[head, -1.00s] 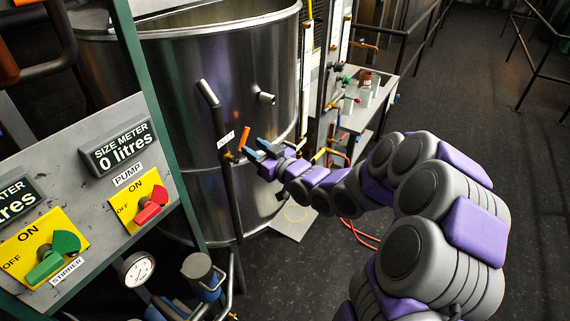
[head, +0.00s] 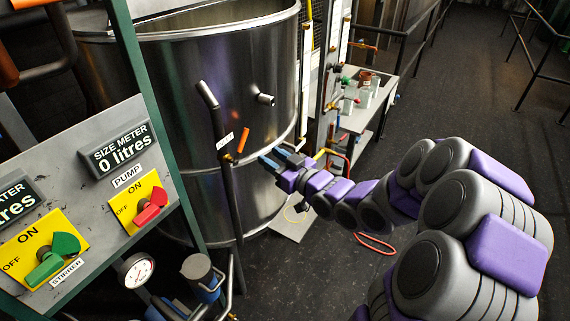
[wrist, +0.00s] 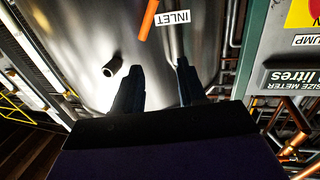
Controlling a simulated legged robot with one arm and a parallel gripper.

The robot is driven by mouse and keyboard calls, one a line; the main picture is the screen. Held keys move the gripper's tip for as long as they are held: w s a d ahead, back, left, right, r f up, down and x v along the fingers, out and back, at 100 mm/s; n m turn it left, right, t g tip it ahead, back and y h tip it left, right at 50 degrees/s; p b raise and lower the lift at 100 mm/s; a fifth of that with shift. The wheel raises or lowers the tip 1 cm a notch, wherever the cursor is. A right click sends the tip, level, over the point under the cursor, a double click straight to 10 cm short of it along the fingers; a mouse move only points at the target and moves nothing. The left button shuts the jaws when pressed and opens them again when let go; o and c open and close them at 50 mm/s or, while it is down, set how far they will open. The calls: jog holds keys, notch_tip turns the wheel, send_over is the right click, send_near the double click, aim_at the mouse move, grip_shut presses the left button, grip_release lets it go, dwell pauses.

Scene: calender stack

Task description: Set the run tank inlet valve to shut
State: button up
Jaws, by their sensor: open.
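The inlet valve's orange handle (head: 244,139) stands nearly upright in the head view, its top leaning slightly right. It is beside a dark vertical pipe (head: 228,180) in front of the steel tank (head: 180,90). A white label (head: 225,140) is on the pipe; in the wrist view the label (wrist: 172,17) reads INLET upside down, with the handle (wrist: 148,22) beside it. My gripper (head: 272,156) is to the right of and slightly below the handle, apart from it. In the wrist view my gripper (wrist: 160,66) is open, with nothing between its fingers.
A control panel (head: 75,145) with a red pump switch (head: 151,207) and a green stirrer switch (head: 58,253) is at the left. A pressure gauge (head: 137,270) is below it. A small table (head: 362,118) with jars is behind at the right. Dark floor at the right is open.

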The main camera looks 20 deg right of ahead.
jog(key=b+v, duration=0.4)
jog(key=b, duration=0.1)
jog(key=shift+d, duration=0.35)
dwell(0.3)
jog(key=shift+r, duration=0.15)
dwell(0.5)
